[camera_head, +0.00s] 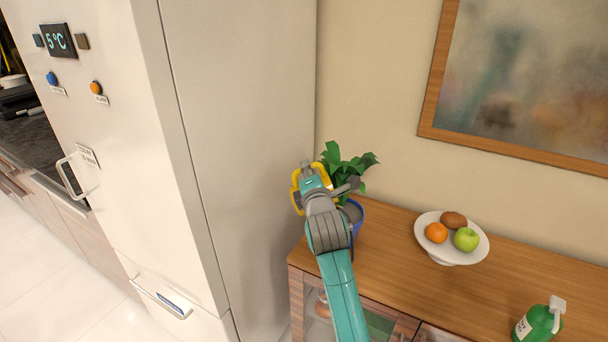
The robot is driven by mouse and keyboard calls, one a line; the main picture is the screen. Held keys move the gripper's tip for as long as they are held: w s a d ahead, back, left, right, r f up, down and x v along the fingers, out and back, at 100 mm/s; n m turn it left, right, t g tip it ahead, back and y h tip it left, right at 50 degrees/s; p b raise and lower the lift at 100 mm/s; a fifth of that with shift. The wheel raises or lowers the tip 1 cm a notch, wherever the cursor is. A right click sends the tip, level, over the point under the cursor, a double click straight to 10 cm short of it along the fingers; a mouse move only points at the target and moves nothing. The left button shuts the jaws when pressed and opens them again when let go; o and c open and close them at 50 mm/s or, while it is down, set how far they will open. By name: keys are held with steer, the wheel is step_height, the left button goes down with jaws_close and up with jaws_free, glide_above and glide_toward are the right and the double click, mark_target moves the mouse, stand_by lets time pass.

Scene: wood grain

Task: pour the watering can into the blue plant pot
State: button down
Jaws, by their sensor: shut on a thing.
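My gripper (308,177) is at the end of my teal and grey arm, over the left end of the wooden cabinet. It is shut on the watering can, which is mostly hidden behind my wrist. Yellow looped parts show on both sides of the gripper; I cannot tell whether they belong to the can. A small grey piece sticks out to the right of my wrist, above the pot. The blue plant pot (359,218) stands on the cabinet's left end, partly hidden by my arm. Green leaves (352,168) rise behind my gripper. I see no water.
The wooden cabinet (395,245) carries a white bowl (423,222) of fruit to the right and a green bottle (536,326) at the front right. A tall fridge (240,150) stands close on the left. A framed picture (520,75) hangs behind. The cabinet top between pot and bowl is clear.

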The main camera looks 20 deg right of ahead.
steer(key=shift+d+r, duration=0.15)
steer(key=shift+d, duration=0.05)
stand_by(0.4)
steer(key=shift+s+d+r+m, duration=0.3)
steer(key=shift+d+r+m, duration=0.3)
steer(key=shift+d+m, duration=0.3)
steer(key=shift+s+d+r+m, duration=0.2)
steer(key=shift+d+m, duration=0.15)
steer(key=shift+d, duration=0.15)
steer(key=shift+s+d+r+m, duration=0.1)
steer(key=shift+d+r+m, duration=0.05)
steer(key=shift+d+m, duration=0.25)
steer(key=shift+s+d+r+m, duration=0.15)
steer(key=shift+d+r+m, duration=0.1)
steer(key=shift+d, duration=0.35)
steer(key=shift+w+a+f+n, duration=0.25)
steer(key=shift+a+f+n, duration=0.2)
steer(key=shift+a+n, duration=0.35)
steer(key=shift+w+a+f+n, duration=0.3)
steer(key=shift+a+f+n, duration=0.25)
steer(key=shift+a, duration=0.5)
steer(key=shift+w+a+f+n, duration=0.25)
steer(key=shift+a+f+n, duration=0.15)
steer(key=shift+a+n, duration=0.4)
steer(key=shift+a, duration=0.1)
